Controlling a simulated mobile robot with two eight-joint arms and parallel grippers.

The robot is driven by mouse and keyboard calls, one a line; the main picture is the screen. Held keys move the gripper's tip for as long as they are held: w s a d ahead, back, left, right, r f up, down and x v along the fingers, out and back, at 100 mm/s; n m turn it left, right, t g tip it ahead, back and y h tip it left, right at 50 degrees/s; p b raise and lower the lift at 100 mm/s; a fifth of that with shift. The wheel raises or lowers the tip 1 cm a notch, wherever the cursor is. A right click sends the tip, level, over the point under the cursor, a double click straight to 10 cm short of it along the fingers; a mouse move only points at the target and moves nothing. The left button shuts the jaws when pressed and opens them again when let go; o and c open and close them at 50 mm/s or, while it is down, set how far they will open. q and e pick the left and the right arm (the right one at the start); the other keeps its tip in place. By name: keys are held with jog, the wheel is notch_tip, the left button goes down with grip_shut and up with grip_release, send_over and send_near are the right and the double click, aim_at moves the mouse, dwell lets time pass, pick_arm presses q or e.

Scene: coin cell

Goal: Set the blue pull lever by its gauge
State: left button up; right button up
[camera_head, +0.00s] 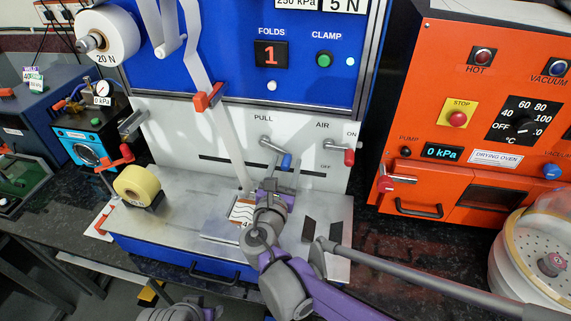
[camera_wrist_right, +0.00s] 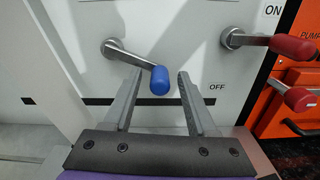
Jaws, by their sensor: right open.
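The blue pull lever (camera_head: 286,160) sits on the white panel under the word PULL. Its metal arm slopes down to the right to a blue knob, which also shows in the right wrist view (camera_wrist_right: 159,80). My right gripper (camera_head: 281,172) is open in front of the panel. In the wrist view its fingers (camera_wrist_right: 157,95) stand on either side of the blue knob, with gaps on both sides. A label reading 5 N (camera_head: 345,6) shows at the top of the blue machine, cut by the picture edge. No dial for it is visible.
The red AIR lever (camera_head: 349,156) is close to the right of the blue one, between ON and OFF. A white strip (camera_head: 230,140) hangs to the left, with a red clip (camera_head: 208,97) above. An orange drying oven (camera_head: 430,180) stands to the right.

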jog(key=shift+w, duration=0.15)
grip_shut()
dwell(1.4)
